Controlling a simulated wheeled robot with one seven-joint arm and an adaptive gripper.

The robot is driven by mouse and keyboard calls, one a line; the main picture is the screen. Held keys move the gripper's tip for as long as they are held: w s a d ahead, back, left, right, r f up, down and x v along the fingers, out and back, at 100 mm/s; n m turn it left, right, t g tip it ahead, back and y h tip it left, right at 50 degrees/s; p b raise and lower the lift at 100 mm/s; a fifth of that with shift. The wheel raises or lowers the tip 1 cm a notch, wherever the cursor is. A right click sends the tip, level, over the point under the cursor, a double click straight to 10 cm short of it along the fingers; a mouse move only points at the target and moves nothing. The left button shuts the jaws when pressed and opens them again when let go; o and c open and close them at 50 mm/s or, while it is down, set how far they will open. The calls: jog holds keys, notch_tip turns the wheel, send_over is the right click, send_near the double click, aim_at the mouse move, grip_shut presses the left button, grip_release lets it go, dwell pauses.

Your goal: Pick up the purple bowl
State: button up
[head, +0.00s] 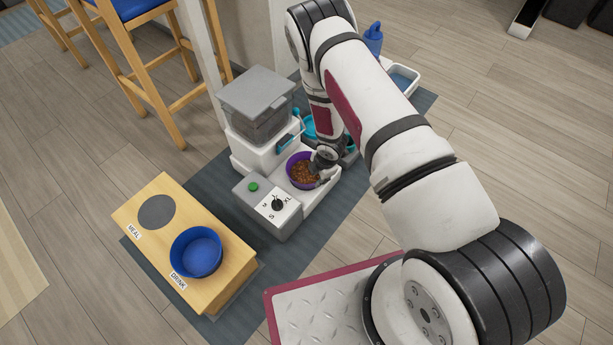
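The purple bowl (291,168) sits on the low tray of the white and grey feeder (261,147) and holds brown kibble. My gripper (321,180) is down at the bowl's right side, close against its rim. The gripper is small and dark in this view, and my arm partly covers the area behind it. I cannot tell whether the fingers are apart or closed on the rim. The bowl looks upright.
A wooden stand (220,264) at the left holds a blue bowl (195,252) in its DRINK place; its MEAL place is empty. A control box with a dial (277,204) is in front of the bowl. Teal items, a blue bottle (373,39) and a white tray (404,80) stand behind my arm.

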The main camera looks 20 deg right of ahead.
jog(key=shift+b+x, duration=1.8)
jog(key=shift+x, duration=1.45)
jog(key=shift+w+a, duration=0.1)
jog(key=shift+a, duration=0.05)
grip_shut()
